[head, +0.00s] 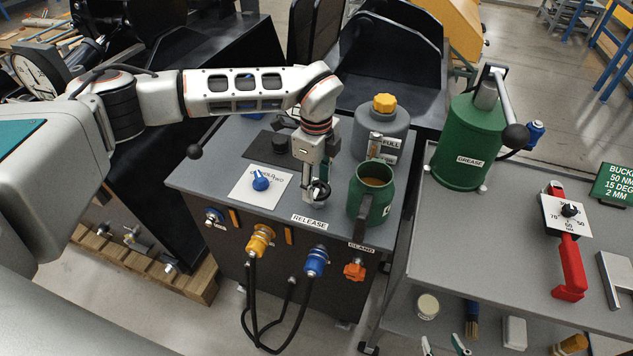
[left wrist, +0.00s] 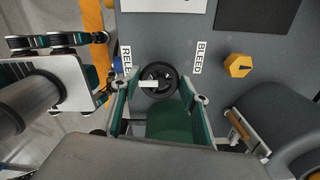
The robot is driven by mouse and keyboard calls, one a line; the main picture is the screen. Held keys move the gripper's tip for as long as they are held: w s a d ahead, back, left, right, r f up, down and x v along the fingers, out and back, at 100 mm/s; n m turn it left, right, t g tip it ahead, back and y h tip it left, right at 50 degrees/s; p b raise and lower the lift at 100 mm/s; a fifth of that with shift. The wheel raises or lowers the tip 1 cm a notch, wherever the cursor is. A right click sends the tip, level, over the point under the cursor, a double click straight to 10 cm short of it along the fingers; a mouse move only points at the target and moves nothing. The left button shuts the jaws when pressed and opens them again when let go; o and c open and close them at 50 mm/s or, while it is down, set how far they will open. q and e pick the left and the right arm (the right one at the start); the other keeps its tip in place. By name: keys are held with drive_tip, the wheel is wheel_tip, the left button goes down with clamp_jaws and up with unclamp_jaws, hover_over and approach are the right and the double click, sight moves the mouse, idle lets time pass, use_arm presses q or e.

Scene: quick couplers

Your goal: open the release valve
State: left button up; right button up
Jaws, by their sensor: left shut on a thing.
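The release valve is a small black handwheel (head: 321,192) on the grey bench top, behind the RELEASE label (head: 309,221). My left gripper (head: 316,183) points down and is shut on this handwheel. In the left wrist view the round black wheel (left wrist: 158,72), with a white mark across it, sits between the teal fingers. My right gripper shows only as two fingertips (head: 443,344) at the bottom edge of the head view. It also shows in the left wrist view (left wrist: 45,42), with its fingers apart and nothing visible between them.
A green jug (head: 366,204) stands close to the right of the handwheel. A grey canister with a yellow cap (head: 384,102) stands behind it. A blue selector knob (head: 261,181) is to the left. Yellow (head: 260,240) and blue (head: 316,260) couplers with hoses project from the bench front.

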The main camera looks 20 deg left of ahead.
sight(316, 187)
use_arm(q)
drive_tip(key=shift+r, duration=0.1)
idle(0.3)
drive_tip(key=o, duration=1.1)
wheel_tip(316, 187, up, 12)
idle(0.3)
